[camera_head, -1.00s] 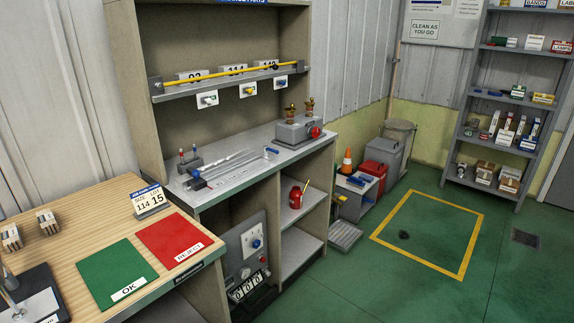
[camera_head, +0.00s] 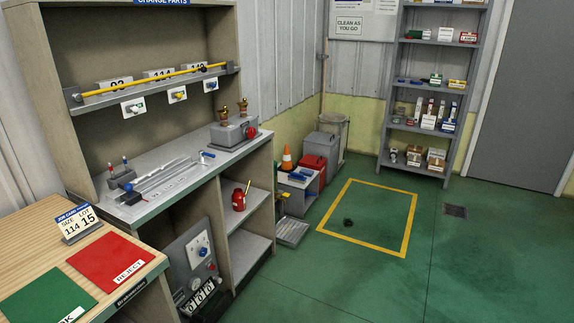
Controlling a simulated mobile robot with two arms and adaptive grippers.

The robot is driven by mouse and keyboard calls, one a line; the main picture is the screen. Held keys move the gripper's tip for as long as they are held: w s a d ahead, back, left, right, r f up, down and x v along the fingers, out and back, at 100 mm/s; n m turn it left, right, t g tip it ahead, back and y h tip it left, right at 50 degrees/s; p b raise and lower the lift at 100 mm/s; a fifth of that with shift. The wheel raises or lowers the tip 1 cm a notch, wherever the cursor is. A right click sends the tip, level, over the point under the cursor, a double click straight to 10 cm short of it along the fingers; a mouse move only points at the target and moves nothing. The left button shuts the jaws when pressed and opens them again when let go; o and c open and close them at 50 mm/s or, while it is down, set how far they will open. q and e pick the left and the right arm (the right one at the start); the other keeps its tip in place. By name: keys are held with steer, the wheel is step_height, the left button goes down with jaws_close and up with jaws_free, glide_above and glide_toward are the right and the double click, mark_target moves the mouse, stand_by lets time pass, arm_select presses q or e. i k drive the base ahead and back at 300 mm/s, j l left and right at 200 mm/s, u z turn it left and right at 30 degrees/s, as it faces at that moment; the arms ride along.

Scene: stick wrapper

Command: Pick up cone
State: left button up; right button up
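An orange cone (camera_head: 287,158) with a pale band stands upright near the middle of the head view, beyond the grey workbench. It appears to rest on a low grey stand (camera_head: 298,182), beside a red bin. Its base is partly hard to make out at this distance. Neither of my grippers shows in this view.
The workbench (camera_head: 172,179) and the wooden table (camera_head: 30,231) fill the left side. A red bin (camera_head: 312,171) and a grey bin (camera_head: 327,148) stand by the wall. A yellow floor outline (camera_head: 377,251) and open green floor (camera_head: 480,265) lie to the right.

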mark_target(286, 166)
steer(key=i+l+z, duration=0.15)
steer(key=i+z, duration=0.2)
steer(key=i, duration=0.4)
steer(key=i+z, duration=0.15)
steer(key=i, duration=3.7)
steer(key=l, duration=0.1)
